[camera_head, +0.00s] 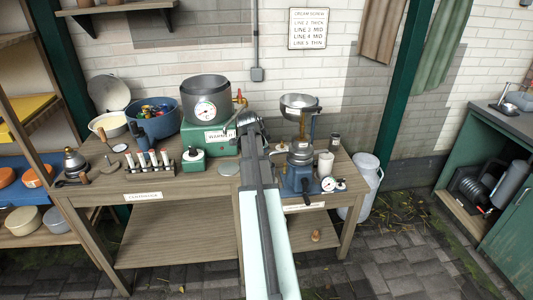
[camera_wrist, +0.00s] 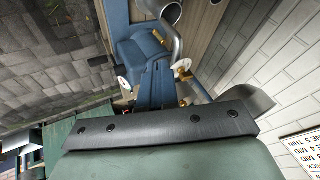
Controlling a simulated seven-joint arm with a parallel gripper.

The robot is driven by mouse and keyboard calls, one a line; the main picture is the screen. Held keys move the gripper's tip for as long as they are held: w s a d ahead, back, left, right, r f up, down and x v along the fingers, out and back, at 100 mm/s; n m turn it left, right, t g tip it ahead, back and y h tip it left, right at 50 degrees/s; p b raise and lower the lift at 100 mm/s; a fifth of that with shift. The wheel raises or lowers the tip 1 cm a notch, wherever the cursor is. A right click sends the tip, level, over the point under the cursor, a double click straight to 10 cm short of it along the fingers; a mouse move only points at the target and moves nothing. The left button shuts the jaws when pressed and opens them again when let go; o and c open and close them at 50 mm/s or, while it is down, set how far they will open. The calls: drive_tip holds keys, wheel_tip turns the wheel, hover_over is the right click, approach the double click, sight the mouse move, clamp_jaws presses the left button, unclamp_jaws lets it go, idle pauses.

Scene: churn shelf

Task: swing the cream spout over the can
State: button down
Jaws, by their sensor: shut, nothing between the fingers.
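The blue cream separator (camera_head: 299,178) stands on the right part of the bench, with a metal bowl (camera_head: 300,104) above it. The separator also shows in the wrist view (camera_wrist: 150,58), where a silver curved tube (camera_wrist: 173,38), which looks like a spout, runs beside it. I cannot tell for sure which spout is the cream one. A small pale can (camera_head: 326,164) stands just right of the separator. A large pale milk can (camera_head: 367,174) stands on the floor beyond the bench's right end. My gripper (camera_head: 248,124) is shut and empty, left of the separator, in front of the green warmer.
The green warmer (camera_head: 208,139) carries a grey pot (camera_head: 206,98) left of my arm. A blue tub (camera_head: 153,117) and a rack of vials (camera_head: 150,162) stand farther left. A gauge (camera_head: 328,184) is at the bench's right front. My arm hides part of the bench.

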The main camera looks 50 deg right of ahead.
drive_tip(key=s+d+r+m, duration=0.15)
drive_tip(key=s+d, duration=0.25)
drive_tip(key=s, duration=0.7)
drive_tip(key=t+y, duration=0.1)
drive_tip(key=t, duration=0.3)
approach(273, 152)
wheel_tip(273, 152, down, 5)
drive_tip(key=shift+w+d+f+m, duration=0.2)
drive_tip(key=shift+w+d+m, duration=0.15)
drive_tip(key=shift+w+d, duration=0.4)
drive_tip(key=shift+w+d+f, duration=0.25)
drive_tip(key=shift+w+d, duration=0.1)
drive_tip(key=shift+w, duration=0.25)
